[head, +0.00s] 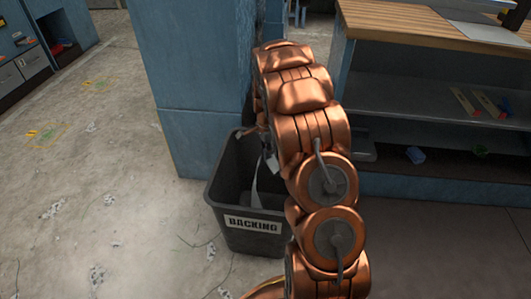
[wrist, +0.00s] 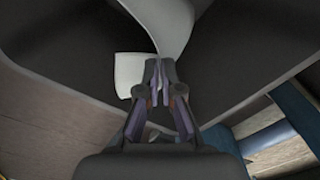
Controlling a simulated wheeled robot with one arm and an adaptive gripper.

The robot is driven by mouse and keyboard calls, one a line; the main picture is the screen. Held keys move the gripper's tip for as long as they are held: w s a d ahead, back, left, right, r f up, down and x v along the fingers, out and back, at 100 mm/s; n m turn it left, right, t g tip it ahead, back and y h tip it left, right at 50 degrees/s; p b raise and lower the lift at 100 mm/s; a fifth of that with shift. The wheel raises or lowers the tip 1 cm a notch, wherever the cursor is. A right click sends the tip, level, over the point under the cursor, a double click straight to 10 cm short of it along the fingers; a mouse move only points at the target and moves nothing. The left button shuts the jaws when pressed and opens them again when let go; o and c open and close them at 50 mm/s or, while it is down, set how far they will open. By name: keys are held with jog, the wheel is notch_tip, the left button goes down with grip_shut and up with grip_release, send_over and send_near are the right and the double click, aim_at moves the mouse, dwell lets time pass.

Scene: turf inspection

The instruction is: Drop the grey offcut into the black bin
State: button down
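The black bin (head: 228,190) stands on the floor against a blue pillar, with a label reading "BACKING" on its front. In the wrist view its dark inside (wrist: 235,60) fills the upper part. The grey offcut (wrist: 163,22) is a thin curved sheet that narrows toward my fingertips. It also shows in the head view (head: 256,188) as a pale strip hanging at the bin's mouth. My gripper (wrist: 160,68) is over the bin, its fingertips close together on the end of the offcut. In the head view my arm mostly hides the gripper.
Another pale piece (wrist: 130,72) shows beside my fingertips in the wrist view, seemingly inside the bin. A blue pillar (head: 197,100) stands behind the bin. A wood-topped bench (head: 420,28) with shelves is at the right. The floor (head: 90,180) at left is open, with small scraps.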

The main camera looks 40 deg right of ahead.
jog(key=shift+f+b, duration=1.2)
jog(key=shift+f, duration=1.5)
jog(key=c, duration=1.3)
grip_release()
jog(key=shift+r, duration=0.1)
jog(key=o, duration=1.3)
